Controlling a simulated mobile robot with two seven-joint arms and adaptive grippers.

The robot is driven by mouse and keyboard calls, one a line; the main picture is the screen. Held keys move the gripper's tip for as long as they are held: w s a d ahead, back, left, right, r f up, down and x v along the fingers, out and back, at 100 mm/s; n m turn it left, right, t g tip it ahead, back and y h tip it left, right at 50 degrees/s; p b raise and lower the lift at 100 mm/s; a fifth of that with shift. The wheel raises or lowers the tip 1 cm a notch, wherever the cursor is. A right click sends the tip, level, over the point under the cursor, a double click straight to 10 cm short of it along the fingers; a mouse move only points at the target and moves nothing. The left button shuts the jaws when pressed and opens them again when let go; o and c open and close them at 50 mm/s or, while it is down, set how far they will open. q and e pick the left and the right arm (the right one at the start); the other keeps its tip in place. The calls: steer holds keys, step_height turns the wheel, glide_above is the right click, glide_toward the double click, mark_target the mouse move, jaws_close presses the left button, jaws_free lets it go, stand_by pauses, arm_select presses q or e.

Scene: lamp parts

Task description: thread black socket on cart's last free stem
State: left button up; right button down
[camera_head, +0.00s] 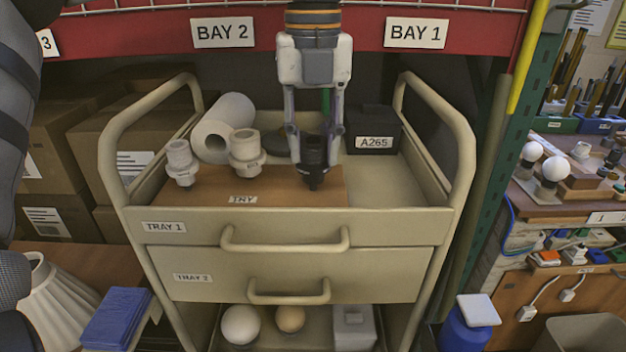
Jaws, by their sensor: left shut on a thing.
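My left gripper (313,145) reaches down from the top of the head view over the cart (400,224). Its fingers are shut on a black socket (313,160), held upright at the right part of a brown wooden board (215,190) on the cart's top. Two white sockets, one at the board's left end (181,163) and one near its middle (246,150), stand upright. The stem at the black socket is hidden, and I cannot tell whether the socket touches it or the board. My right gripper is not in view.
A white paper roll (222,127) lies behind the white sockets. A black box (373,130) marked A265 stands at the back right. The cart's raised side handles (440,120) flank the top. The tray's right front is clear.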

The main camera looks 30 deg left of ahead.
arm_select(q)
steer(key=o, duration=0.6)
jaws_close()
steer(key=shift+f, duration=0.1)
steer(key=shift+f, duration=0.15)
steer(key=m, duration=0.7)
steer(key=shift+f, duration=0.15)
steer(key=m, duration=0.5)
steer(key=shift+f+m, duration=0.15)
steer(key=shift+m, duration=0.75)
